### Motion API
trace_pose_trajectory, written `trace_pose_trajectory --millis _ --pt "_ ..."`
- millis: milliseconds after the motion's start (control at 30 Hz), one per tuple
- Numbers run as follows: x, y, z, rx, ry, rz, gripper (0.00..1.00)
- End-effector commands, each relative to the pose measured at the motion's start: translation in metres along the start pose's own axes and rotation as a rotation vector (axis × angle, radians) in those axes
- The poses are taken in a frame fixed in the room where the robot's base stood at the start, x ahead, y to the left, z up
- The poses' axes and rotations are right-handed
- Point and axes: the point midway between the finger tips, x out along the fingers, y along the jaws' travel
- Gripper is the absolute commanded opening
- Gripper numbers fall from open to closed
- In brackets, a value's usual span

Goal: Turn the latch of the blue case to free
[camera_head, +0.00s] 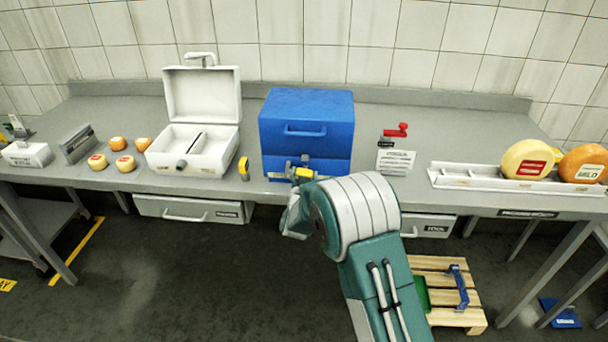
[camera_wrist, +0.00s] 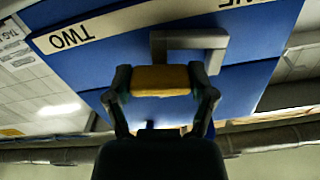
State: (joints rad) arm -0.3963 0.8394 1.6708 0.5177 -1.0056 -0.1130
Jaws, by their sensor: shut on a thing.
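The blue case (camera_head: 305,125) stands shut on the grey counter, with a blue handle on the front of its upper part. In the wrist view the blue case (camera_wrist: 130,60) fills the upper middle, with a white label strip reading TWO. My gripper (camera_wrist: 162,82) is shut on the yellow block, one finger on each side.
An open white case (camera_head: 203,150) stands left of the blue case, with a small yellow item (camera_head: 244,168) between them. A red-handled fixture (camera_head: 395,132) and a label stand to the right. Farther right, a white tray (camera_head: 455,176) holds cheese wheels. Drawers (camera_head: 190,209) hang under the counter.

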Motion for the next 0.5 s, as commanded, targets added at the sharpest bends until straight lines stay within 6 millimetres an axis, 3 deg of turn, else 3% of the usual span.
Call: trace_pose_trajectory --millis 500 --pt "-0.0011 0.0 0.0049 -0.195 -0.011 -0.002 0.24"
